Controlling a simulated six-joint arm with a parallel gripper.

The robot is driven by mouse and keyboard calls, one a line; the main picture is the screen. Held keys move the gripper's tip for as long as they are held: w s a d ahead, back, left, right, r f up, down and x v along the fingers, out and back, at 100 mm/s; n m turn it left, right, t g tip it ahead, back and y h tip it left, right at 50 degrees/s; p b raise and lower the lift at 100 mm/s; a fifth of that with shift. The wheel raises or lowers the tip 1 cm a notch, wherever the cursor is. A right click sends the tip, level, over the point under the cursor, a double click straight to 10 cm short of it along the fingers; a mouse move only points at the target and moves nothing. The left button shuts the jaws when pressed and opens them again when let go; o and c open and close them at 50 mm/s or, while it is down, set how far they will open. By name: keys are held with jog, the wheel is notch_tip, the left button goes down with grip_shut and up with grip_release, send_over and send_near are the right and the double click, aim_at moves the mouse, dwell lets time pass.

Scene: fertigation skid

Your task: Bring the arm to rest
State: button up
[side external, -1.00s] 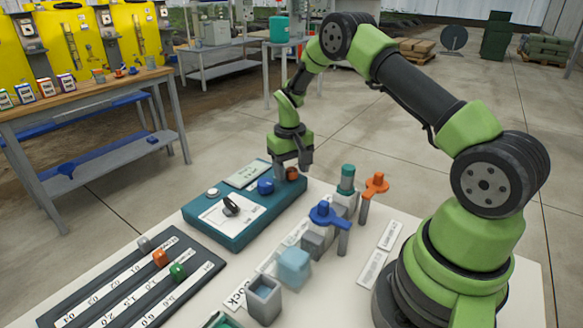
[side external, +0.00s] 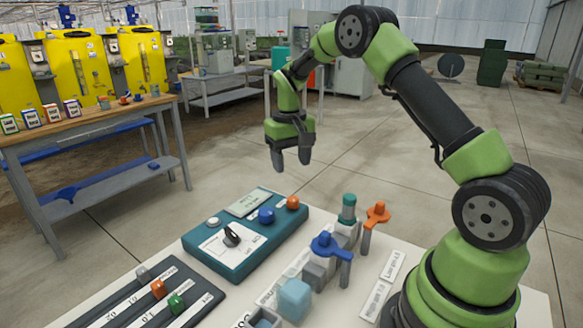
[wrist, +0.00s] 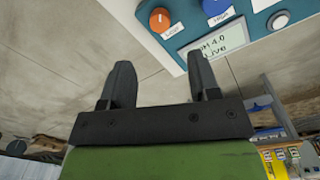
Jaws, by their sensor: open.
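My gripper (side external: 291,158) is open and empty in the side view, raised above and behind the teal control box. Its fingers point down. In the wrist view my gripper (wrist: 158,85) shows two dark fingers spread apart with nothing between them. The teal control box (side external: 285,242) sits on the white table with an orange knob (side external: 293,202), a blue knob (side external: 266,215), a black selector and a white button on it. The orange knob (wrist: 160,19) and a small display reading "pH 4.0 Live" (wrist: 222,48) also show in the wrist view, beyond the fingertips.
A blue-handled valve (side external: 327,245) and an orange-handled valve (side external: 377,214) stand on the white table right of the box. A dark slider panel (side external: 185,287) lies front left. A wooden bench (side external: 90,120) stands at left. The floor behind the table is clear.

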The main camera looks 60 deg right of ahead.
jog(key=s+a+r+t, duration=0.2)
jog(key=s+a+r, duration=0.25)
jog(key=r, duration=0.25)
jog(key=s+a+r+t, duration=0.2)
jog(key=s+a+r, duration=0.1)
jog(key=a+r, duration=0.4)
jog(key=s+a+r+t+y, duration=0.1)
jog(key=s+a, duration=0.1)
jog(key=s, duration=0.5)
jog(key=s+a+r+n+t+y, duration=0.1)
jog(key=s+a+t, duration=0.1)
jog(key=s, duration=0.5)
jog(key=shift+s+a+r, duration=0.15)
jog(key=shift+s+a, duration=0.1)
jog(key=shift+a, duration=0.4)
